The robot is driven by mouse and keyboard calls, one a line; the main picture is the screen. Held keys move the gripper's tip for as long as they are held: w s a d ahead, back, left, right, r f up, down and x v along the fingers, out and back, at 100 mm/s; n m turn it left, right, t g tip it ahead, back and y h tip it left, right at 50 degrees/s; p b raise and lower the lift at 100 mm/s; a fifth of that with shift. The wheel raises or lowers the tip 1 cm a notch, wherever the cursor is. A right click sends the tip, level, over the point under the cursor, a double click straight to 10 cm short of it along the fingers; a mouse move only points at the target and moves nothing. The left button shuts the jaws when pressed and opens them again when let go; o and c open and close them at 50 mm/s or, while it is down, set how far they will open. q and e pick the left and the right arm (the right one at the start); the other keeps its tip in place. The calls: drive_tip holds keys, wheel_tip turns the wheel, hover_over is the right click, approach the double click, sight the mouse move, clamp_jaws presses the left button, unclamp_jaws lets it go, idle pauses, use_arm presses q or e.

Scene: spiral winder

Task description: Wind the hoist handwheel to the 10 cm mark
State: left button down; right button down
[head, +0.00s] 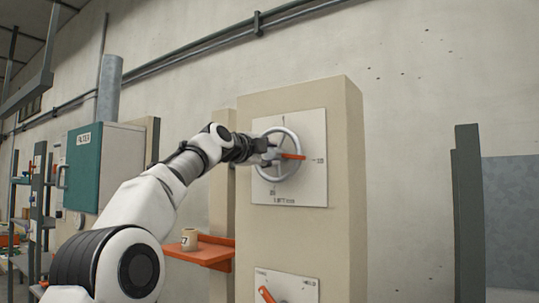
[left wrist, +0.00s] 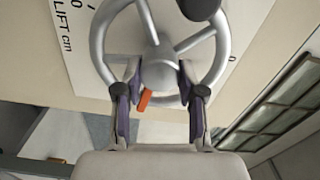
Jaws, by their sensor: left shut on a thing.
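The grey hoist handwheel (head: 294,138) stands on a white dial plate (head: 315,185) on the tall beige cabinet. My left gripper (head: 268,153) is at the wheel's left part and shut on it. In the left wrist view the wheel (left wrist: 97,50) fills the top, with my two fingers (left wrist: 160,95) on either side of its lower part; the exact contact is hard to see. An orange pointer (head: 293,156) points right, toward a mark too small to read surely. It shows between the fingers in the wrist view (left wrist: 145,100). The plate is lettered "LIFT cm". My right gripper is out of view.
A second plate with an orange lever (head: 266,294) is lower on the cabinet. An orange shelf (head: 205,251) with a cup (head: 189,239) sits left of it, below my left arm. A teal-fronted box (head: 83,170) is farther left. A dark post (head: 468,210) stands at right.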

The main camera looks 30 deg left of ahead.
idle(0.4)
use_arm(q)
drive_tip(key=c, duration=0.7)
unclamp_jaws()
drive_tip(key=shift+w, duration=0.1)
drive_tip(key=s, duration=0.7)
drive_tip(key=shift+s+a, duration=0.15)
drive_tip(key=shift+a, duration=0.15)
drive_tip(key=shift+s, duration=0.15)
